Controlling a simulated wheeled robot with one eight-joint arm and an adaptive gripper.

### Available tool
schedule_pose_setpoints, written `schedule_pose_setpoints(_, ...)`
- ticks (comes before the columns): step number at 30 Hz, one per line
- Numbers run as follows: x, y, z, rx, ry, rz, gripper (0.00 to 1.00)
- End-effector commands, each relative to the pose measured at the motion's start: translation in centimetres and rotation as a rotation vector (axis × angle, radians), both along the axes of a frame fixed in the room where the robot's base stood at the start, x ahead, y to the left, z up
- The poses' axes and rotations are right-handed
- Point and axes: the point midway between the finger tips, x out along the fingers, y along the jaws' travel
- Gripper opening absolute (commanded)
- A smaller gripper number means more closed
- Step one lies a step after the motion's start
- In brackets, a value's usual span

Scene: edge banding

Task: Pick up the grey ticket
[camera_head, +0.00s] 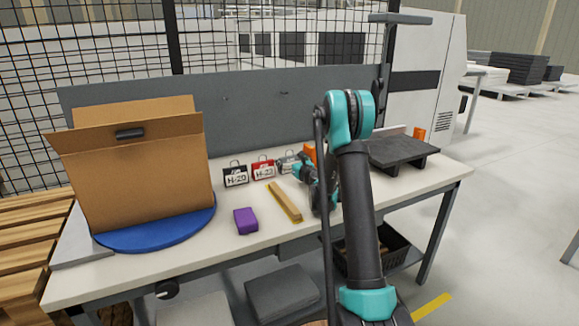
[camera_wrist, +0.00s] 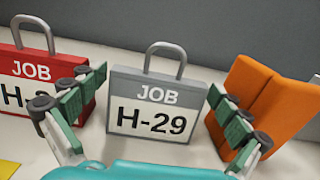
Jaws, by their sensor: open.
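The grey ticket (camera_wrist: 157,105) stands upright on the table in the wrist view, with a wire-like grey loop on top and the label "JOB H-29". In the head view the grey ticket (camera_head: 286,164) is partly hidden by my arm. My gripper (camera_wrist: 157,100) is open, with one green-padded finger at the ticket's left side and the other at its right side. The ticket lies between and just beyond the fingers; I cannot tell whether either finger touches it. My gripper (camera_head: 318,172) also shows in the head view, mostly behind my arm.
A red ticket (camera_wrist: 40,72) stands close on the left and an orange block (camera_wrist: 262,100) close on the right. A black ticket (camera_head: 235,177), yellow strip (camera_head: 284,201), purple block (camera_head: 246,220), cardboard box (camera_head: 140,170) and dark platform (camera_head: 398,150) share the table. A grey panel (camera_head: 245,105) stands behind.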

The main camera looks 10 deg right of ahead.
Motion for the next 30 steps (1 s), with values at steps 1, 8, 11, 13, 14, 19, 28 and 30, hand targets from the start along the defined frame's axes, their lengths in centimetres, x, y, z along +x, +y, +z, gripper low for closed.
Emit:
schedule_pose_setpoints(1,0.0,0.0,0.0,0.0,0.0,0.0,1.0)
schedule_pose_setpoints(8,0.0,0.0,0.0,0.0,0.0,0.0,0.73)
schedule_pose_setpoints(11,0.0,0.0,0.0,0.0,0.0,0.0,0.7)
schedule_pose_setpoints(13,0.0,0.0,0.0,0.0,0.0,0.0,0.67)
schedule_pose_setpoints(14,0.0,0.0,0.0,0.0,0.0,0.0,0.67)
schedule_pose_setpoints(19,0.0,0.0,0.1,0.0,0.0,0.0,0.67)
schedule_pose_setpoints(28,-0.1,0.0,2.8,0.0,0.0,0.0,0.67)
schedule_pose_setpoints(30,-0.1,0.0,4.3,0.0,0.0,0.0,0.67)
